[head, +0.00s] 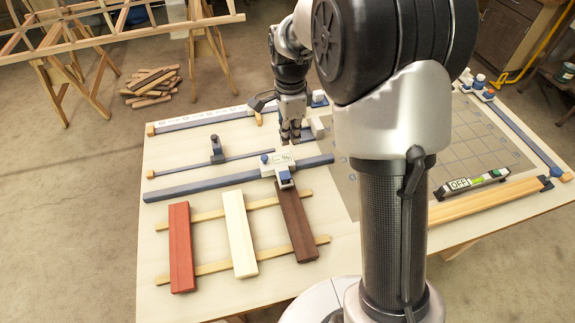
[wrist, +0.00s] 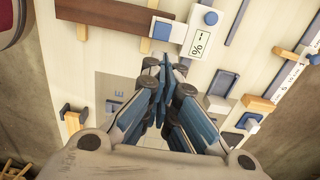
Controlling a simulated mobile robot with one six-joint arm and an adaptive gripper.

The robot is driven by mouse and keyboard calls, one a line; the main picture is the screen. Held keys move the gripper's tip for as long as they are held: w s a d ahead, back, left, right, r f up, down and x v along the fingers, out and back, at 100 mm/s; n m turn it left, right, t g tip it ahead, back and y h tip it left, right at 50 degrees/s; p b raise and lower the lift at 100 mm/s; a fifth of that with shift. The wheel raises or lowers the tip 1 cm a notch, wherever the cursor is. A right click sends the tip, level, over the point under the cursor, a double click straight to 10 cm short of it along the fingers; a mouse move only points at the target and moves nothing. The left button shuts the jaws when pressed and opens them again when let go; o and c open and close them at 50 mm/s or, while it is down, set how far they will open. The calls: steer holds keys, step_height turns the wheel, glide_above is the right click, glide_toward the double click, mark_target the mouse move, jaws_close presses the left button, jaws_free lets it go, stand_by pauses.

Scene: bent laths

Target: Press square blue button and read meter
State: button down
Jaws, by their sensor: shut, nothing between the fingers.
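The meter (head: 282,160) is a pale box on the blue rail at the middle of the table, and it also shows in the wrist view (wrist: 198,42). Its display shows dashes and a percent sign, no number. A square blue button (wrist: 162,31) sits on its side near the brown lath, and it shows in the head view too (head: 285,178). A round blue knob (wrist: 211,18) sits at another corner. My gripper (head: 290,138) is shut and empty just behind the meter, apart from the button. Its fingertips (wrist: 166,65) point toward the meter; height above the table is unclear.
Red (head: 181,247), cream (head: 240,247) and brown (head: 296,221) laths lie across two thin strips in front. A device reading OFF (head: 459,184) lies on the right. A grey clamp (head: 215,150) stands left. My arm hides part of the gridded mat (head: 470,140).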

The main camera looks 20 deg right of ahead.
mark_target(290, 176)
steer(key=shift+f, duration=0.1)
step_height(290, 176, down, 14)
steer(key=b, duration=0.4)
stand_by(0.3)
steer(key=shift+f+b, duration=0.3)
steer(key=shift+f, duration=0.6)
steer(key=shift+s, duration=0.15)
steer(key=shift+s+f, duration=0.1)
